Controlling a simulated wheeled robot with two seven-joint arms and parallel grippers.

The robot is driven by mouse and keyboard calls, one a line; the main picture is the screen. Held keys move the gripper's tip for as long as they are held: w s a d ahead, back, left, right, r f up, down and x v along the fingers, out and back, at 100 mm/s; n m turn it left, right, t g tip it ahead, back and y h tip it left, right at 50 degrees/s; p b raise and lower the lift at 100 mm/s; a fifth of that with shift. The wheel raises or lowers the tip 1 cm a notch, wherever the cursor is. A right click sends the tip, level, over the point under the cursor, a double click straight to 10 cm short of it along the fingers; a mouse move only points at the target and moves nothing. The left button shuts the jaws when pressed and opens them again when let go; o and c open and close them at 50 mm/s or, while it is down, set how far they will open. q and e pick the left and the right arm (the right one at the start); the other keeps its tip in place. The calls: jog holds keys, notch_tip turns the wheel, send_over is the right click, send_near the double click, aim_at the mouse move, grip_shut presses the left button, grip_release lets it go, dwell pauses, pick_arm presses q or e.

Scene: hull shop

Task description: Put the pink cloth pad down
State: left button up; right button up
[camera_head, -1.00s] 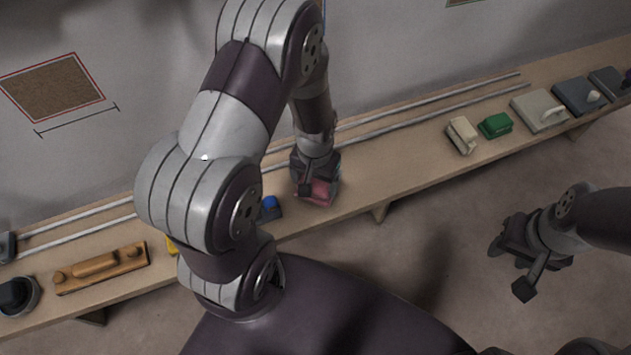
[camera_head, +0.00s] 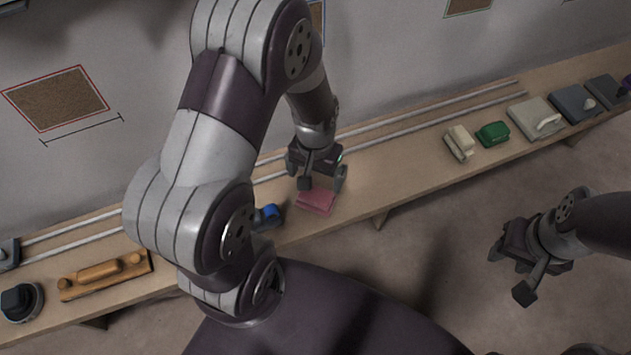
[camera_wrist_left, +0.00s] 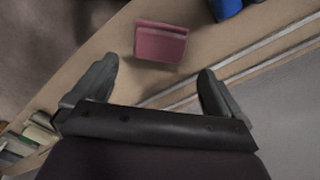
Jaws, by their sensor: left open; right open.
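The pink cloth pad (camera_head: 316,200) lies on the wooden bench (camera_head: 391,180), near its front edge. It also shows in the left wrist view (camera_wrist_left: 161,42), beyond my fingertips and apart from them. My left gripper (camera_head: 319,183) is open and empty just above and behind the pad; its two fingers spread wide in the left wrist view (camera_wrist_left: 158,78). My right gripper (camera_head: 507,272) is open and empty over the floor, in front of the bench.
A blue-topped tool (camera_head: 268,217) sits just left of the pad. A wooden sanding block (camera_head: 105,275) lies further left. A cream block (camera_head: 460,142), a green block (camera_head: 493,133) and grey trowel-like tools (camera_head: 536,118) stand right. Metal rails (camera_head: 430,117) run along the back.

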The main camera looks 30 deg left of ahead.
pick_arm(q)
jog(key=s+d+r, duration=0.1)
jog(key=s+r, duration=0.1)
jog(key=r, duration=0.3)
jog(key=s+d+r+m+t, duration=0.1)
jog(key=s+r, duration=0.1)
jog(key=r, duration=0.4)
jog(key=shift+s+d+p, duration=0.15)
jog(key=shift+d+p, duration=0.1)
jog(key=shift+p, duration=0.2)
jog(key=shift+r, duration=0.15)
